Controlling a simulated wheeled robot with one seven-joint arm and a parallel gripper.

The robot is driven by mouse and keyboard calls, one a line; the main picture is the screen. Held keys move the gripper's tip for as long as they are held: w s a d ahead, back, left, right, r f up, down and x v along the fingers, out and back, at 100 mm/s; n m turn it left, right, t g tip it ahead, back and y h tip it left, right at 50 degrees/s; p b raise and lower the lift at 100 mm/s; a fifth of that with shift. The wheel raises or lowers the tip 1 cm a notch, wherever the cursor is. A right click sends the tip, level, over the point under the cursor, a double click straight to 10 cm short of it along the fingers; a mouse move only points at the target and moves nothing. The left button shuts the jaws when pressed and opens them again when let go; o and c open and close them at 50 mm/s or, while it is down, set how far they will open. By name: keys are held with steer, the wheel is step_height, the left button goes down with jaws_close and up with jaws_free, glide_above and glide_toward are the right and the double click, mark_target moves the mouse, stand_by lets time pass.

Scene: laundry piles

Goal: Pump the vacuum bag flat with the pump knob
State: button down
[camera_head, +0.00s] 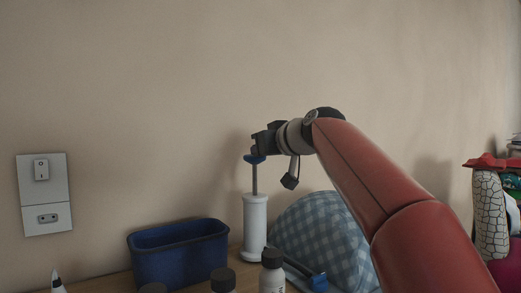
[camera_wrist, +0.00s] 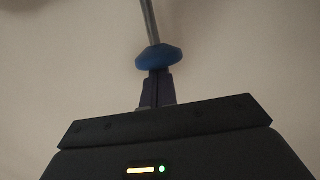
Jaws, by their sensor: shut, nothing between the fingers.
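The pump is a white cylinder (camera_head: 255,222) standing upright with a thin grey rod drawn up out of it. Its blue pump knob (camera_head: 253,159) tops the rod, and it also shows in the wrist view (camera_wrist: 159,58). My gripper (camera_head: 259,149) is directly above the knob with its fingers shut and nothing between them. In the wrist view the closed fingertips (camera_wrist: 158,78) meet the knob or nearly so; I cannot tell if they touch. The vacuum bag (camera_head: 320,237) is blue-and-white checked and puffed up in a dome, partly behind my arm.
A dark blue bin (camera_head: 178,260) stands left of the pump. Bottles with dark caps (camera_head: 272,272) stand in front, near the lower edge. A blue clip-like part (camera_head: 318,282) lies before the bag. A wall switch (camera_head: 42,170) is at left, with a colourful pile (camera_head: 490,205) at far right.

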mark_target(260, 197)
step_height(260, 197, down, 8)
steer(key=b, duration=0.6)
steer(key=shift+r, duration=0.2)
step_height(260, 197, up, 5)
steer(key=p, duration=0.4)
steer(key=shift+a+f, duration=0.1)
steer(key=b+v, duration=0.2)
steer(key=v, duration=0.8)
steer(key=shift+f, duration=0.2)
step_height(260, 197, up, 8)
steer(key=p, duration=0.6)
steer(key=shift+s, duration=0.25)
